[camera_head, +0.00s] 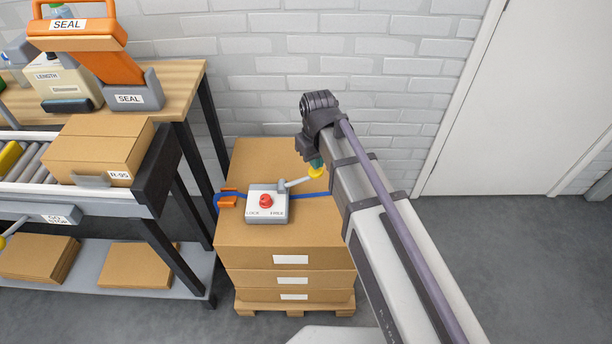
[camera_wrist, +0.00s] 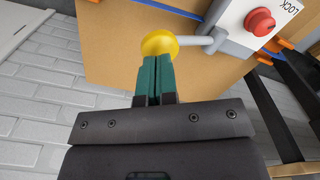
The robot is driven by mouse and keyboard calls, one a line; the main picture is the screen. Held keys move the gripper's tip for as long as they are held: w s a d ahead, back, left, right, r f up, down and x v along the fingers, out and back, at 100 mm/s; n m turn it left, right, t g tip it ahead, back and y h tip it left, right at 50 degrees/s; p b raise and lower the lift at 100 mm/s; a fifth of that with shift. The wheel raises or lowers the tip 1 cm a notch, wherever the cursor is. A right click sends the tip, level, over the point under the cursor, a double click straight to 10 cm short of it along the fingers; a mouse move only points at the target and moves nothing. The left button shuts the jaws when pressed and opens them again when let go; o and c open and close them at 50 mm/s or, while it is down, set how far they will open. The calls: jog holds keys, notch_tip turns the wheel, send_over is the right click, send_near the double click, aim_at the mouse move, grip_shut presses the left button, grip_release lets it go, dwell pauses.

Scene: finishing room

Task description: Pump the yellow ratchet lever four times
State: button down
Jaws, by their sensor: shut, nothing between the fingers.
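The ratchet lever is a grey rod with a yellow knob (camera_head: 316,172) at its end, reaching up and right from a grey ratchet box (camera_head: 267,206) on top of the carton stack. The box has a red knob (camera_head: 266,201) and the words LOCK and FREE. In the wrist view the yellow knob (camera_wrist: 160,43) is just beyond my gripper (camera_wrist: 154,62), whose green fingers are closed together with nothing between them. The fingertips are at the knob's near edge; I cannot tell whether they touch it. In the head view my arm hides most of the gripper.
A blue strap (camera_head: 310,195) crosses the cartons (camera_head: 285,239), which stand on a pallet (camera_head: 295,302). A roller conveyor with a carton (camera_head: 97,150) and an orange SEAL tool (camera_head: 105,65) on a bench stand left. A brick wall is behind. Grey floor lies open at right.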

aim_at(321, 172)
jog(key=shift+f+b, duration=0.6)
jog(key=shift+f, duration=0.25)
jog(key=shift+f+b, duration=0.4)
jog(key=shift+b, duration=0.15)
jog(key=shift+d, duration=0.1)
jog(key=shift+d+f+b, duration=0.25)
jog(key=shift+f+b, duration=0.2)
jog(key=shift+f, duration=0.15)
jog(key=shift+d+f+b, duration=0.25)
jog(key=shift+f+b, duration=0.15)
jog(key=shift+b, duration=0.15)
